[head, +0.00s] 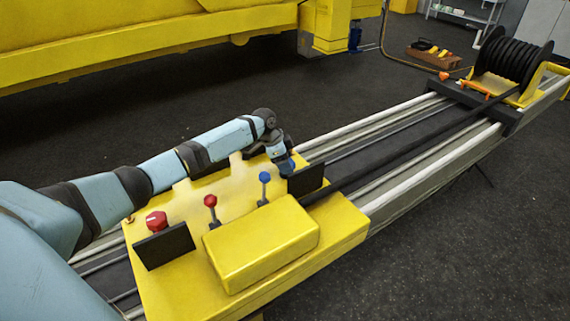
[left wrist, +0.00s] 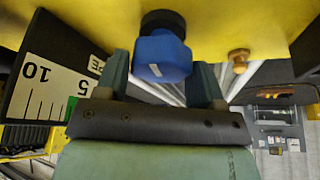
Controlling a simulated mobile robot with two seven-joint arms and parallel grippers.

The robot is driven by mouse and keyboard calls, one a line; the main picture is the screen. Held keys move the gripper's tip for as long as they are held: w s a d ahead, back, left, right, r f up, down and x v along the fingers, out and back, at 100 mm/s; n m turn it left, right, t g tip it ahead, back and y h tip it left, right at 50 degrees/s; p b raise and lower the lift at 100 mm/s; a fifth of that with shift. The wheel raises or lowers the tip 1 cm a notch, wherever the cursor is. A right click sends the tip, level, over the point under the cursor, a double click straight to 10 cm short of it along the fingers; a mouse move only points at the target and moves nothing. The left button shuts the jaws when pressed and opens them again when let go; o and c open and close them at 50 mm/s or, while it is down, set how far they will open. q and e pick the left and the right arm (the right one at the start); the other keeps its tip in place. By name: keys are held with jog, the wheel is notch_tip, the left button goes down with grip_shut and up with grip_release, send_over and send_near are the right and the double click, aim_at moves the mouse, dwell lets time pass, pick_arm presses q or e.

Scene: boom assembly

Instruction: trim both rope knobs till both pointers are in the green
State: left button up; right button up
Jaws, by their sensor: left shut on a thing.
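My left gripper (head: 286,164) reaches over the yellow panel to its far right corner. In the left wrist view its two fingers stand on either side of a blue rope knob (left wrist: 162,56) and are shut on it. The knob has a white mark on its face. A gauge plate (left wrist: 38,78) left of the knob shows a white scale with 10 and 5 and a strip of green, partly hidden by the gripper; I cannot make out its pointer. The red knob (head: 156,221) sits at the panel's left, behind a dark gauge plate (head: 164,246) whose face is turned away. My right gripper is out of view.
A red lever (head: 210,201) and a blue lever (head: 264,178) stand upright on the panel near a raised yellow box (head: 262,243). A second dark plate (head: 306,179) stands beside my left gripper. Rails run back to a black rope drum (head: 514,66).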

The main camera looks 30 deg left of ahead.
pick_arm(q)
jog(key=m+b, duration=0.1)
jog(key=m, duration=0.1)
jog(key=shift+w+f+m+g+h+b, duration=0.1)
jog(key=shift+f+m+g+h+b, duration=0.1)
jog(key=shift+m+g+h+b, duration=0.15)
jog(key=m+g+b, duration=0.1)
jog(key=m, duration=0.2)
jog(key=shift+b, duration=0.35)
jog(key=m+g+b, duration=0.2)
jog(key=m, duration=0.2)
jog(key=shift+w+r+m+g+b, duration=0.1)
jog(key=shift+m+g+b, duration=0.25)
jog(key=shift+m+b, duration=0.55)
jog(key=shift+m, duration=0.25)
jog(key=o, duration=0.9)
jog(key=shift+r, duration=0.1)
